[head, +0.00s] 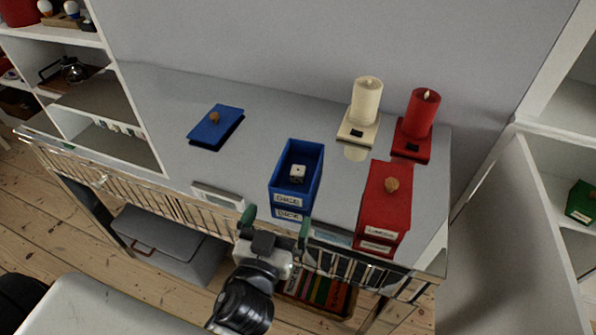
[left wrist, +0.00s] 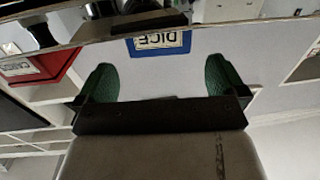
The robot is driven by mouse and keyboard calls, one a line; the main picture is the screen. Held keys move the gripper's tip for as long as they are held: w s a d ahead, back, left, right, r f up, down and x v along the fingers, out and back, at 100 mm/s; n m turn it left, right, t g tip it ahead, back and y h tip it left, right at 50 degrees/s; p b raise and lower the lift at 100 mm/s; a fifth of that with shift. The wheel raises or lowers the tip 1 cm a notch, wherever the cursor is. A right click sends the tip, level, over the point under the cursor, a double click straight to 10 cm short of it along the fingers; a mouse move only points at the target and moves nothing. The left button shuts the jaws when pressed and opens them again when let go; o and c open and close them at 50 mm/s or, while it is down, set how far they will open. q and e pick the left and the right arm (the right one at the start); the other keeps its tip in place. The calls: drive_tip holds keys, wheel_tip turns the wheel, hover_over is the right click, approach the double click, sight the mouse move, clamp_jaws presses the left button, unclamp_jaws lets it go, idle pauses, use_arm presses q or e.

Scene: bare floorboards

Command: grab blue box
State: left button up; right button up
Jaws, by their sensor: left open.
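The blue box (head: 309,165) stands open on the grey tabletop, with a white die (head: 298,172) inside and a "DICE" label on its front. Its front also shows at the top of the left wrist view (left wrist: 160,42). Its blue lid (head: 216,128) with a round knob lies apart on the table to the left. My left gripper (head: 274,222) is open at the table's front edge, just in front of the box. Its green fingertips are spread with nothing between them. In the left wrist view the box front lies beyond the gap between the fingers. My right gripper is not in view.
A closed red box (head: 386,205) with a knob stands right of the blue box. A white candle (head: 364,102) and a red candle (head: 419,115) stand behind. A metal rail (head: 130,189) runs along the front edge. The tabletop left of the blue box is mostly clear.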

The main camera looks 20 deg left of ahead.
sight(288, 194)
use_arm(q)
drive_tip(key=w, duration=0.2)
drive_tip(key=shift+w+a, duration=0.1)
drive_tip(key=shift+w, duration=0.3)
drive_tip(key=shift+w+r+p, duration=0.25)
drive_tip(key=shift+w+p, duration=0.3)
drive_tip(key=shift+w, duration=0.05)
drive_tip(key=w+p, duration=0.1)
drive_tip(key=w, duration=0.2)
drive_tip(key=shift+w, duration=0.6)
drive_tip(key=c, duration=0.7)
drive_tip(key=shift+o, duration=0.2)
